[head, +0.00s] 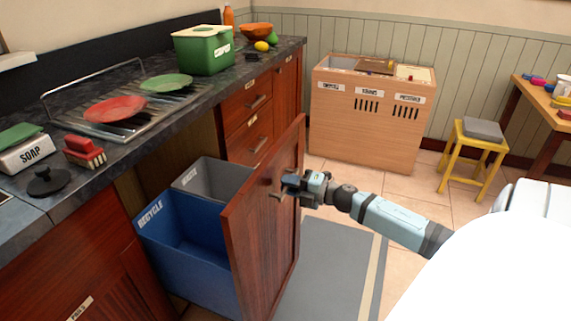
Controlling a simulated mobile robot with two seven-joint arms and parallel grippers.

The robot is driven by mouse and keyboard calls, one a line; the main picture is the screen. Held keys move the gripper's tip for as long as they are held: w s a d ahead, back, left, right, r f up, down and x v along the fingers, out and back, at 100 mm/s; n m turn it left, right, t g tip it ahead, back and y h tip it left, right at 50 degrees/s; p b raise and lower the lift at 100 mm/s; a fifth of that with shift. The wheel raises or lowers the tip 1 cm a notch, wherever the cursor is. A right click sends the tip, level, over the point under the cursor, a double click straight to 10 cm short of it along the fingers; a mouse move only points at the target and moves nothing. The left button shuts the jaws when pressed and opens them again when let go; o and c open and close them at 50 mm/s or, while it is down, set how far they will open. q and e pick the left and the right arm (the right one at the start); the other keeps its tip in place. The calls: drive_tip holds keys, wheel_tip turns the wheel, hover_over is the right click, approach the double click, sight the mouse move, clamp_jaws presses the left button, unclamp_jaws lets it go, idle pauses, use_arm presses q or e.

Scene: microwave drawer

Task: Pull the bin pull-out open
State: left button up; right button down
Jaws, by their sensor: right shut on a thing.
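The bin pull-out has a dark red wooden front panel (262,235), which stands well out from the cabinet under the counter. Behind the panel sit a blue recycle bin (185,240) and a grey bin (212,182), both open at the top and seemingly empty. My right gripper (290,186) is at the outer face of the panel, shut on its handle (277,195). The fingertips are small and partly merge with the handle. My left gripper is not in view.
The dark counter (215,92) holds a drying rack with a red plate (115,109) and a green plate (166,82). A wooden sorting cabinet (365,135) stands at the back wall. A yellow stool (472,158) stands right. A grey mat (335,265) covers floor beside the panel.

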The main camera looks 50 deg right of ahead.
drive_tip(key=c, duration=1)
unclamp_jaws()
drive_tip(key=shift+c, duration=0.2)
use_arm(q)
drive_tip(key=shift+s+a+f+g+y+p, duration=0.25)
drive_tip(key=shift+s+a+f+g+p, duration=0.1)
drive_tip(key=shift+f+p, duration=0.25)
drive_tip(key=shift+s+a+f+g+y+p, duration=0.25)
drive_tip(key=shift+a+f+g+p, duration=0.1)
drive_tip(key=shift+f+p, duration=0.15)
use_arm(e)
drive_tip(key=v, duration=1.4)
drive_tip(key=shift+w, duration=0.15)
